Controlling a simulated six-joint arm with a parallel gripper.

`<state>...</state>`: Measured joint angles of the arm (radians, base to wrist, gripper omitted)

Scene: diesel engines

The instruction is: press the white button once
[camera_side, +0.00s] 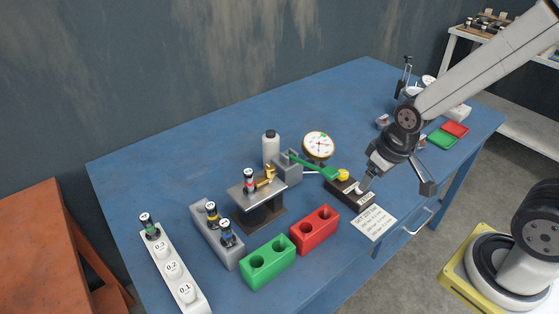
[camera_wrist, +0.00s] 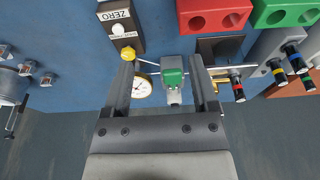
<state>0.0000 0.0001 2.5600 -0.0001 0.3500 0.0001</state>
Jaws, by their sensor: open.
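The white button (camera_wrist: 118,29) sits on a dark box (camera_wrist: 122,44) marked ZERO, between the label and a yellow knob (camera_wrist: 127,53). In the side view, the box (camera_side: 346,189) stands near the table's front edge, with the yellow knob (camera_side: 342,175) at its far end. My gripper (camera_side: 396,183) is open and empty, tilted above and beside the label end of the box. In the wrist view, my gripper (camera_wrist: 163,62) has its fingers spread, and the button lies beyond the left finger.
A green-handled lever (camera_side: 314,165) and a round dial (camera_side: 318,145) stand behind the box. A red block (camera_side: 315,232) and a green block (camera_side: 268,262) with holes are to its left. A printed card (camera_side: 374,222) lies in front.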

